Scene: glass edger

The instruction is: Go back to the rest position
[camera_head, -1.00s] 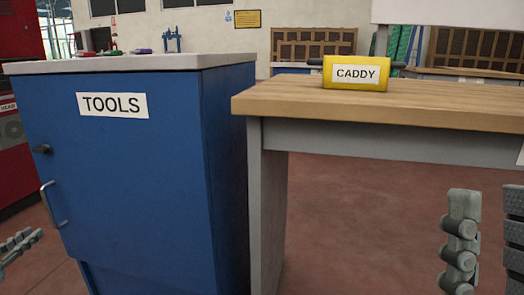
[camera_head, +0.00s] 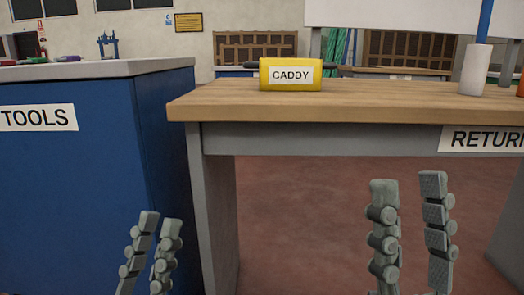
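My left gripper (camera_head: 161,216) is low in the head view, in front of the blue tools cabinet. Its two fingers point up with a narrow gap between them, seen at an angle, and nothing is held. My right gripper (camera_head: 408,178) is low and right of centre, in front of the gap under the wooden table. Its fingers point up, stand apart and are empty. Both grippers are clear of the table and cabinet in the picture. The lower parts of both are cut off by the bottom edge.
The blue tools cabinet (camera_head: 70,180) stands at left, with small coloured tools on top. The wooden table (camera_head: 380,100) carries a yellow caddy (camera_head: 290,85) and a white cylinder (camera_head: 474,70) with a blue rod. A partly cut-off "RETUR" label (camera_head: 485,139) is on its front.

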